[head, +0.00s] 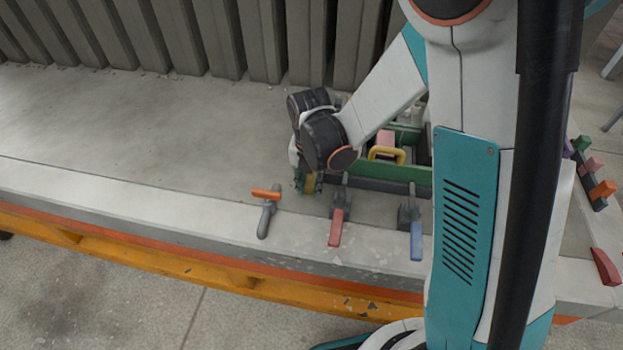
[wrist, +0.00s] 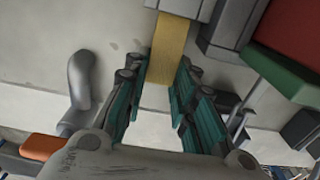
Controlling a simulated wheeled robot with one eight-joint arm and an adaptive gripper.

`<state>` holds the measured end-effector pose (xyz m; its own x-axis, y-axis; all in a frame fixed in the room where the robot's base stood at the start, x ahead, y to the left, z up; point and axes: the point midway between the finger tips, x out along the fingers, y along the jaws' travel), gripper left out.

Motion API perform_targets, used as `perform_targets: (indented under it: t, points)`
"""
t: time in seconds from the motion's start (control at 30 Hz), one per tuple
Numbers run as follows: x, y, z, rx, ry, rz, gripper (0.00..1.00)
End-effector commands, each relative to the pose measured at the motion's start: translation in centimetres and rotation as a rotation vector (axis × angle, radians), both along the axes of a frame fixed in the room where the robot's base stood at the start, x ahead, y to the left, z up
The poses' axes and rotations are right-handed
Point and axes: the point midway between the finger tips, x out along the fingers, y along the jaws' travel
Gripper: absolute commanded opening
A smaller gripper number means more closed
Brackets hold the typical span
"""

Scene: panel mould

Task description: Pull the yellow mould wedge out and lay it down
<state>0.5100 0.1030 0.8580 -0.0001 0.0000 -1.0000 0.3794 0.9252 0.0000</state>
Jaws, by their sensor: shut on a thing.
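The yellow mould wedge (wrist: 171,48) shows in the wrist view as a flat, wood-like yellow strip between my fingers. Its far end meets a grey block at the top edge. My gripper (wrist: 164,72) is shut on the wedge, with one teal-padded finger on each side. In the head view my gripper (head: 307,184) points down at the left end of the green-and-grey mould (head: 405,187), low over the table. My wrist hides most of the wedge there. I cannot tell whether the wedge still touches the mould.
A yellow handle (head: 385,153) is on the mould. A red piece (head: 605,266) lies far right. The table (head: 130,130) is clear on the left.

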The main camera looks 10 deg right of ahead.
Motion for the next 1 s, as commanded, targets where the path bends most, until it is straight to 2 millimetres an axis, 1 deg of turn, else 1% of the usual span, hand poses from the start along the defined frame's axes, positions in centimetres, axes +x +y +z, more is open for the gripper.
perform_targets:
  t: [0.17,1.0]
  points:
    - [-0.3,0.1,0.0,0.000,0.000,0.000,0.00]
    - [-3.7,1.6,0.0,0.000,0.000,0.002,0.00]
